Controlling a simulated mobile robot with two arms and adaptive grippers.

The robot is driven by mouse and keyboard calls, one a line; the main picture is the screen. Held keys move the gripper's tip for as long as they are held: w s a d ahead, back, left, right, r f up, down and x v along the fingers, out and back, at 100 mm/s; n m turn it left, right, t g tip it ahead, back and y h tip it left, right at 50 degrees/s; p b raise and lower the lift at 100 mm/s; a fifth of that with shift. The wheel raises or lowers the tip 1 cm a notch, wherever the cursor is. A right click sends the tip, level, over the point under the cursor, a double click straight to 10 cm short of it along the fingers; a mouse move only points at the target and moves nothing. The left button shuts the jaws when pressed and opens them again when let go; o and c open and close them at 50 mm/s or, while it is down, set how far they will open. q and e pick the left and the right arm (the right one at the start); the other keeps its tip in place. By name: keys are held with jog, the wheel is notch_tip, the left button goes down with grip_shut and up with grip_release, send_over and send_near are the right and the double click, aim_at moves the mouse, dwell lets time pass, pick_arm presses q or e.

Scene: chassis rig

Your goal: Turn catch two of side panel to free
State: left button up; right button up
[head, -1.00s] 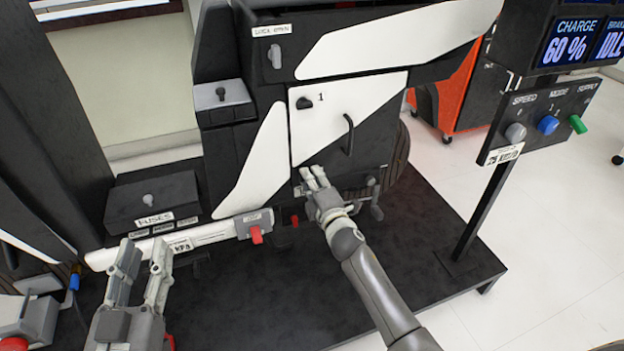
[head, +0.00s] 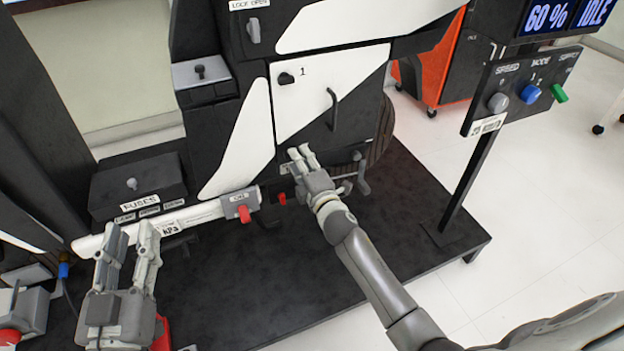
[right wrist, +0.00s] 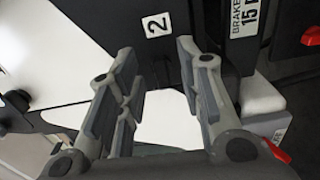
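The side panel (head: 310,92) is white and black and sits closed-looking in the chassis front. Catch one (head: 286,78), a small dark knob beside the number 1, is at its upper left, and a dark handle (head: 333,110) is on its right part. My right gripper (head: 302,152) is at the panel's lower edge. My left gripper (head: 130,232) is open and empty at lower left, away from the panel.
A white bar with a red-levered clamp (head: 242,206) runs left of my right gripper. The fuses box (head: 137,188) is at left. A post with a knob panel (head: 525,92) stands at right.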

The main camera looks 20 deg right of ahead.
jog(key=s, duration=0.9)
jog(key=shift+s+d, duration=0.15)
jog(key=shift+s, duration=0.1)
